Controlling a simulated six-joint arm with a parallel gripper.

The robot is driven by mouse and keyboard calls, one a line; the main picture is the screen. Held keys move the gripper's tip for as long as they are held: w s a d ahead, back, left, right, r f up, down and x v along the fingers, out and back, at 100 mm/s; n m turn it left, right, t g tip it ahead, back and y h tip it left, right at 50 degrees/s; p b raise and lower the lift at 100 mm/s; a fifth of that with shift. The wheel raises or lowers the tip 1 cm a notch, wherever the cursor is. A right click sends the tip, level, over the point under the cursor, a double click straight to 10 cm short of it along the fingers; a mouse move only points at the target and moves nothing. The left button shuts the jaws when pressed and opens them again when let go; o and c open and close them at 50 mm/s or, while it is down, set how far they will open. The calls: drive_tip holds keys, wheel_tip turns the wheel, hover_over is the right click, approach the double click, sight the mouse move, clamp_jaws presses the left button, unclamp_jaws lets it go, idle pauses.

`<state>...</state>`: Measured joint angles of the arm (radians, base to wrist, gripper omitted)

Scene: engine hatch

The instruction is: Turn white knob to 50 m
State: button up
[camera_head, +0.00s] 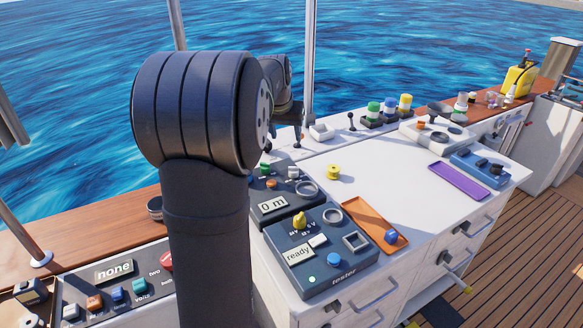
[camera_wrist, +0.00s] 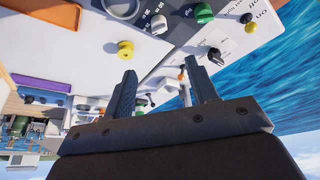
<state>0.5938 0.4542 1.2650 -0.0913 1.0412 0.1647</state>
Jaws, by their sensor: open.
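The white knob (camera_head: 293,172) is on the dark grey panel with the "0 m" display (camera_head: 272,205), left of the white counter. The white knob also shows near the top of the wrist view (camera_wrist: 158,23), beside scale marks that include 50; its exact pointing direction is too small to tell. My gripper (camera_wrist: 162,85) is open and empty, its two fingers apart. It is away from the knob and not touching it. In the head view my arm hides part of the area left of the panel, and the fingers are hard to make out.
A yellow spool (camera_head: 333,172) stands on the counter right of the panel. Green (camera_wrist: 204,13) and orange (camera_wrist: 189,14) knobs sit close to the white one. The tester box (camera_head: 320,252) and an orange tray (camera_head: 374,222) lie nearer. The counter's middle is clear.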

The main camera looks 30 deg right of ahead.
sight(293, 168)
drive_tip(key=shift+m, duration=0.3)
drive_tip(key=x, duration=1.8)
drive_tip(key=shift+d+f, duration=0.1)
drive_tip(key=shift+f, duration=0.05)
drive_tip(key=c, duration=0.9)
drive_tip(key=shift+c, duration=0.2)
